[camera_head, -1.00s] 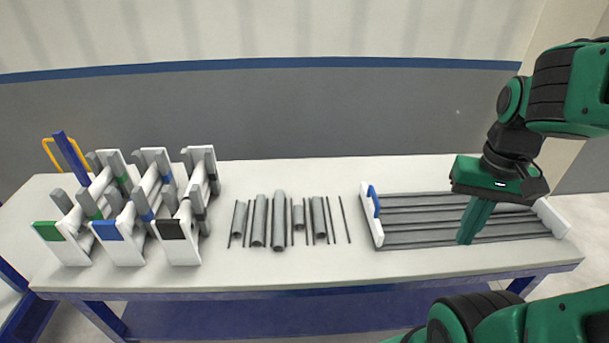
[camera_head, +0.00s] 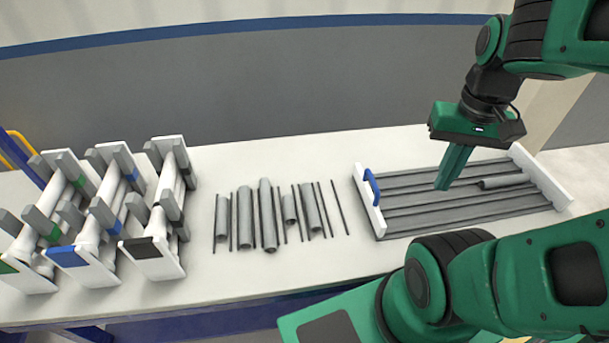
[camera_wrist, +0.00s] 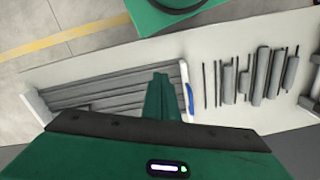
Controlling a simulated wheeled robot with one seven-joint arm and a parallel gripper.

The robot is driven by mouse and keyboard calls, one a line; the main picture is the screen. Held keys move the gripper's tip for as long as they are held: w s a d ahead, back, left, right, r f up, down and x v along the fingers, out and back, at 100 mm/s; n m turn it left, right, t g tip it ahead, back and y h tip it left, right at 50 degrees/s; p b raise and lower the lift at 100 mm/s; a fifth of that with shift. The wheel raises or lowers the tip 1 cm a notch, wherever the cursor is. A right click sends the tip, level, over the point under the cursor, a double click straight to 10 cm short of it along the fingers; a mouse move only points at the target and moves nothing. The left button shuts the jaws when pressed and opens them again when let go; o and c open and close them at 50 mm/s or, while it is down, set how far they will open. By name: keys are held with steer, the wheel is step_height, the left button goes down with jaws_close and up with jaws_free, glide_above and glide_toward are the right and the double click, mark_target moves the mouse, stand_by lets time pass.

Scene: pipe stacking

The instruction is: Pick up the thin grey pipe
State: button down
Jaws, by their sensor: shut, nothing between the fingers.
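Several thin grey pipes lie in a row on the table, mixed with thicker grey ones. One thin pipe (camera_head: 341,208) is at the row's right end. Another thin pipe (camera_head: 321,209) lies just left of it. The thin pipes also show in the wrist view (camera_wrist: 206,84). Which one the task means, I cannot tell. My gripper (camera_head: 442,186) is shut and empty, pointing down over the grey grooved tray (camera_head: 410,219), right of the pipe row. In the wrist view its green fingers (camera_wrist: 161,80) are together in front of the tray.
A short grey pipe (camera_head: 503,182) lies in the tray. The tray has white ends and a blue handle (camera_head: 371,186). White racks with green, blue and black marks (camera_head: 150,262) stand at the table's left. Thicker pipes (camera_head: 268,215) crowd the thin ones. The table's front strip (camera_head: 230,285) is clear.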

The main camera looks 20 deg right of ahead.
steer(key=n, duration=0.4)
glide_above(304, 176)
step_height(304, 176, down, 13)
step_height(304, 176, down, 10)
steer(key=shift+f, duration=0.15)
steer(key=shift+s+a, duration=0.2)
steer(key=shift+s, duration=0.85)
steer(key=shift+s+a, duration=0.15)
steer(key=shift+s, duration=0.7)
